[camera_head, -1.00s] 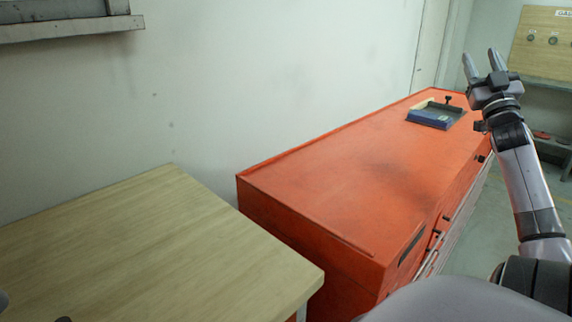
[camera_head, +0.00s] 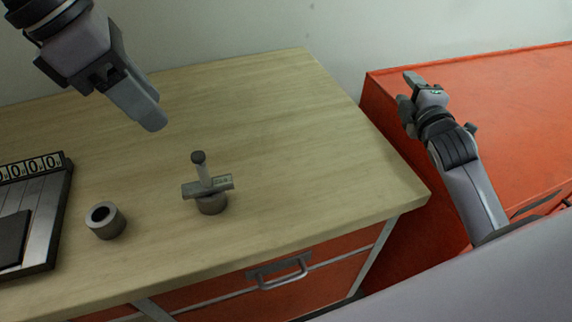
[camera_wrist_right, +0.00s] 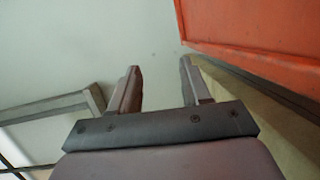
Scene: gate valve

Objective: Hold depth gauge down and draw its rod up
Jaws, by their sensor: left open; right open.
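The depth gauge (camera_head: 208,186) stands on the wooden bench in the head view. Its crossbar lies across the top of a round grey metal piece (camera_head: 212,205), and its rod (camera_head: 203,170) rises upright to a dark knob. My left gripper (camera_head: 148,118) is open and empty, above the bench, up and to the left of the gauge and apart from it. My right gripper (camera_head: 407,88) is over by the red cabinet, well to the right of the gauge. The right wrist view shows its two fingers (camera_wrist_right: 160,88) spread with nothing between them.
A hollow grey cylinder (camera_head: 106,220) stands on the wooden bench (camera_head: 270,130) left of the gauge. A dark device with number dials (camera_head: 35,215) sits at the left edge. The red cabinet (camera_head: 500,100) adjoins on the right. The bench right of the gauge is clear.

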